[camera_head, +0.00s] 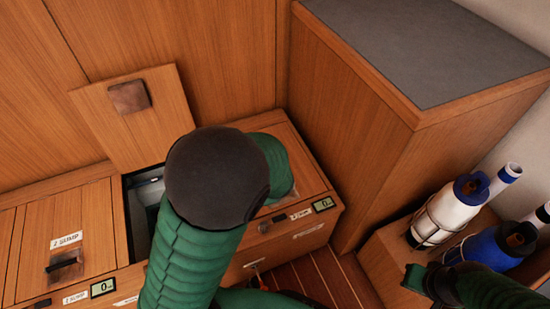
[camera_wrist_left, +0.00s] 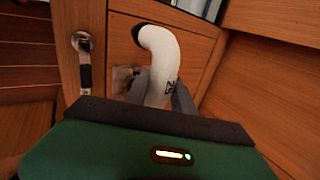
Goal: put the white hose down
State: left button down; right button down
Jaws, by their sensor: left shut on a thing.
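The white hose (camera_wrist_left: 160,58) shows in the left wrist view. It comes out of a dark round hole in a wooden panel, bends over and runs down between my fingers. My left gripper (camera_wrist_left: 162,92) is shut on the hose, one grey finger on each side. The hose's lower part is hidden behind the gripper body. In the head view my green left arm hides this gripper and the hose. Part of my right arm shows at the lower right of the head view, but I cannot make out its gripper.
An open hatch lid (camera_head: 140,112) leans against the wooden wall behind an open compartment (camera_head: 143,215). A closed lid (camera_head: 70,250) lies to its left. A tall grey-topped cabinet (camera_head: 420,45) stands at right. White (camera_head: 447,215) and blue (camera_head: 482,250) bottles stand in a wooden rack.

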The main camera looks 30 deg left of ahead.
pick_arm(q)
jog(key=w+a+f, duration=0.1)
jog(key=w+a, duration=0.1)
jog(key=w, duration=0.2)
jog(key=w+a+f, duration=0.2)
jog(key=w, duration=0.3)
jog(key=w+a+f+b, duration=0.1)
jog(key=w+a+f, duration=0.1)
jog(key=w, duration=0.3)
jog(key=shift+a+f, duration=0.15)
jog(key=shift+a, duration=0.3)
jog(key=shift+r, duration=0.2)
jog(key=shift+f, duration=0.1)
jog(key=c, duration=1.1)
grip_release()
jog(key=shift+o, duration=0.2)
